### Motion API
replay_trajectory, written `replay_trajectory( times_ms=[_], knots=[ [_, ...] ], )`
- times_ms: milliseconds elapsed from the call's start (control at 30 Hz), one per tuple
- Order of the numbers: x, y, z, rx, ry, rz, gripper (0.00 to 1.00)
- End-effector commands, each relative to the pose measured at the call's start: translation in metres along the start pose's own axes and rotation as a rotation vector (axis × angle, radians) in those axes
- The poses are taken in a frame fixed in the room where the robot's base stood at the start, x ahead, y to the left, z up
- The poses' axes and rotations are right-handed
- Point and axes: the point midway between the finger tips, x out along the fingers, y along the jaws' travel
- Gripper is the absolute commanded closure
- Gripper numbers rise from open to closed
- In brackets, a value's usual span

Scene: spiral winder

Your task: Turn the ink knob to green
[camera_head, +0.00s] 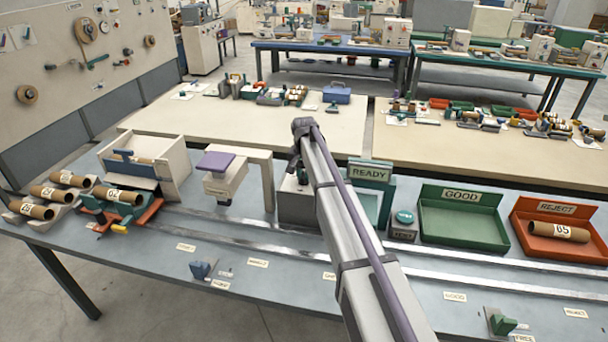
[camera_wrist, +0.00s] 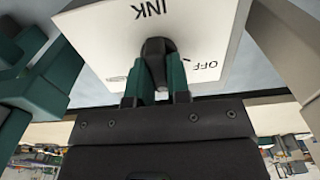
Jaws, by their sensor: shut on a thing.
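In the wrist view the ink knob (camera_wrist: 156,47) is a dark knob on the face of a white box (camera_wrist: 105,35). The face bears the words INK and OFF, seen upside down. My gripper (camera_wrist: 160,72) has its green fingers on both sides of the knob and is shut on it. A green mark is not visible, and I cannot tell which setting the knob points to. In the head view the pale box (camera_head: 290,207) stands mid-bench, partly hidden behind my arm.
A teal READY stand (camera_head: 371,172) and a round teal button (camera_head: 404,216) are close right of the box. A white stand with a purple pad (camera_head: 216,161) is to its left. Green GOOD (camera_head: 462,238) and orange REJECT (camera_head: 533,208) trays stand farther right.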

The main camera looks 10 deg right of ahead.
Motion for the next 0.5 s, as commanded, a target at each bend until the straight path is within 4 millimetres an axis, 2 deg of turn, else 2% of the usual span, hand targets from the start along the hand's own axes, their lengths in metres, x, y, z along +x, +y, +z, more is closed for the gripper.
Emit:
replay_trajectory(
  times_ms=[200,233,500],
  knots=[
    [0.0002,0.0003,0.0004,-0.001,0.000,0.001,1.00],
    [0.0002,0.0002,0.0004,-0.001,0.000,0.001,0.81],
    [0.0001,0.0001,0.0002,-0.002,0.000,0.000,0.57]
  ],
)
